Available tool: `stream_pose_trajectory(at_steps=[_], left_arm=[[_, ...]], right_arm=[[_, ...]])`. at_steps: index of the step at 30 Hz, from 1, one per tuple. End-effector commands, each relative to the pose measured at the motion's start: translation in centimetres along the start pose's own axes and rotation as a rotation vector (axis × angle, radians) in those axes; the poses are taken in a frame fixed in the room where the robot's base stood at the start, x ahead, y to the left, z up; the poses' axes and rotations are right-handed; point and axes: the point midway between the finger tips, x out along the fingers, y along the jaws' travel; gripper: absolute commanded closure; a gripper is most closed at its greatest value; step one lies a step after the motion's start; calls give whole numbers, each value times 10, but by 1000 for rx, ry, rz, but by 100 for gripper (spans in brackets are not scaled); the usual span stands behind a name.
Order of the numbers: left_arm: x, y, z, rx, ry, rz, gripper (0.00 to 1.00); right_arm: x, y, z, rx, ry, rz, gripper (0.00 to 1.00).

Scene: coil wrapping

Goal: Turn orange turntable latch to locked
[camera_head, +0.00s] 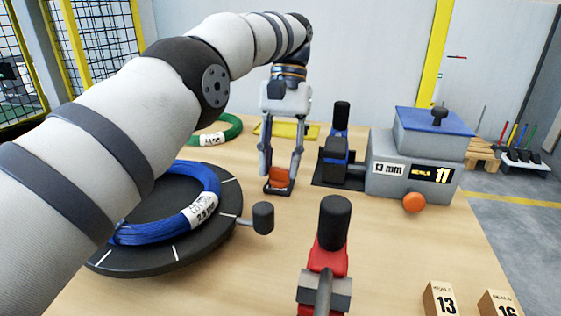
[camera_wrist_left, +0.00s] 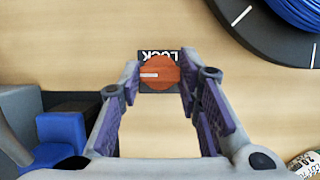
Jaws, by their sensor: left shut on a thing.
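The orange turntable latch (camera_head: 279,177) sits on a small dark base plate on the table, right of the turntable. The left gripper (camera_wrist_left: 160,88) is shut on the latch. The dark turntable (camera_head: 215,235) carries a blue coil (camera_head: 150,231). My right gripper is not in view.
A grey machine with a blue lid (camera_head: 410,165) stands right of the latch, with a blue-and-black clamp (camera_head: 336,150) beside it. A red tool with a black handle (camera_head: 328,255) stands in front. Number blocks (camera_head: 440,300) lie at the front right. A green coil (camera_head: 225,130) lies behind.

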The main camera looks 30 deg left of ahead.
Motion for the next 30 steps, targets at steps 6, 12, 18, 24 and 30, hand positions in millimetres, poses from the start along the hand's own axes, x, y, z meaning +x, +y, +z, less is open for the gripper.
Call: stream_pose_trajectory(at_steps=[6, 12, 18, 24, 30], left_arm=[[1, 0, 0, 18, -2, -8, 96], [1, 0, 0, 20, -2, -8, 96], [1, 0, 0, 19, -2, -8, 53], [1, 0, 0, 18, -1, -8, 48], [0, 0, 0, 18, -1, -7, 48]], right_arm=[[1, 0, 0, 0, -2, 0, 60], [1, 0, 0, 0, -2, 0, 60], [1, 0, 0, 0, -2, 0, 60], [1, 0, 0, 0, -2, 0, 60], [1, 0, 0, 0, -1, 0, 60]])
